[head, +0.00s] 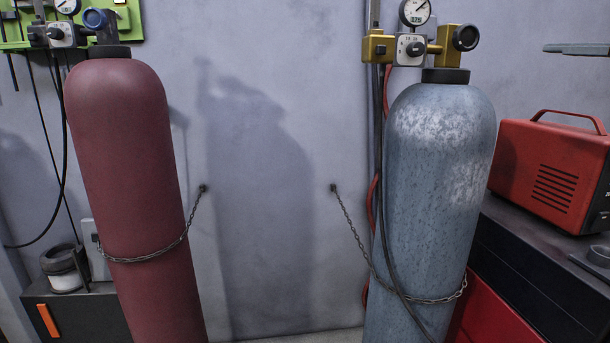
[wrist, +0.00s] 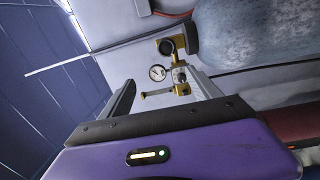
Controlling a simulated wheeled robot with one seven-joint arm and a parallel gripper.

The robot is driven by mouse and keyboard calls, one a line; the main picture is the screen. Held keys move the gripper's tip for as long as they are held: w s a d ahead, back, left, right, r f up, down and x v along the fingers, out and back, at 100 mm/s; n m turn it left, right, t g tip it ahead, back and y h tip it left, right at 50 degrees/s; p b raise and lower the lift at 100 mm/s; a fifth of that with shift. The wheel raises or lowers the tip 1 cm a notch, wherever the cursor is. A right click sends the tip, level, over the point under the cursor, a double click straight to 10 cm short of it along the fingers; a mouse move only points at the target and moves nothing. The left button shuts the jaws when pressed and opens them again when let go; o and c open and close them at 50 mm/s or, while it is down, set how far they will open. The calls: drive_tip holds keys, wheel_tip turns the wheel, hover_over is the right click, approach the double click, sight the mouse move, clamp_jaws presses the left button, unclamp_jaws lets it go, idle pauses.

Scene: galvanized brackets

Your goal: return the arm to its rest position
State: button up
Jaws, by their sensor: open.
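My gripper (wrist: 163,88) shows in the wrist view. It has a purple body, a black crossbar and two fingers set wide apart, with nothing held between them. Beyond the fingers are a brass-coloured regulator and its round gauge (wrist: 157,73). They appear turned on their side in this view, apart from the fingers as far as I can tell. The gripper is not recognisable in the head view, so its place there cannot be told.
A maroon gas cylinder (head: 130,180) and a worn blue-grey one (head: 435,190) are chained to the wall. The blue-grey one also shows in the wrist view (wrist: 250,35). A red machine (head: 545,170) stands on a dark bench at right. Bare wall (head: 265,200) lies between the cylinders.

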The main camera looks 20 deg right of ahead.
wheel_tip(320, 180, up, 5)
drive_tip(key=s+m+t+h, duration=0.1)
drive_tip(key=s+m+t, duration=0.2)
drive_tip(key=m+t, duration=0.2)
wheel_tip(320, 180, down, 16)
drive_tip(key=w+d+m+h, duration=0.1)
drive_tip(key=d+m+h, duration=0.1)
drive_tip(key=m+h, duration=0.65)
drive_tip(key=s+a+f+m+g+y, duration=0.1)
drive_tip(key=a+f+m, duration=0.35)
drive_tip(key=f, duration=0.65)
drive_tip(key=a+f+m+g, duration=0.1)
drive_tip(key=a+f+m, duration=0.4)
drive_tip(key=f, duration=0.7)
drive_tip(key=s+a+f+n+g+y, duration=0.25)
drive_tip(key=s+a+f+y, duration=0.4)
drive_tip(key=a+f, duration=0.75)
drive_tip(key=s+a+f+n+g+y, duration=0.2)
drive_tip(key=s+a+f, duration=0.3)
drive_tip(key=s, duration=0.3)
drive_tip(key=s+a+f+n+g+y, duration=0.2)
drive_tip(key=s+a+f+n+y, duration=0.1)
drive_tip(key=s, duration=0.6)
wheel_tip(320, 180, down, 4)
drive_tip(key=shift+s+a+r+y, duration=0.2)
drive_tip(key=shift+a+y, duration=0.4)
drive_tip(key=shift+a, duration=0.65)
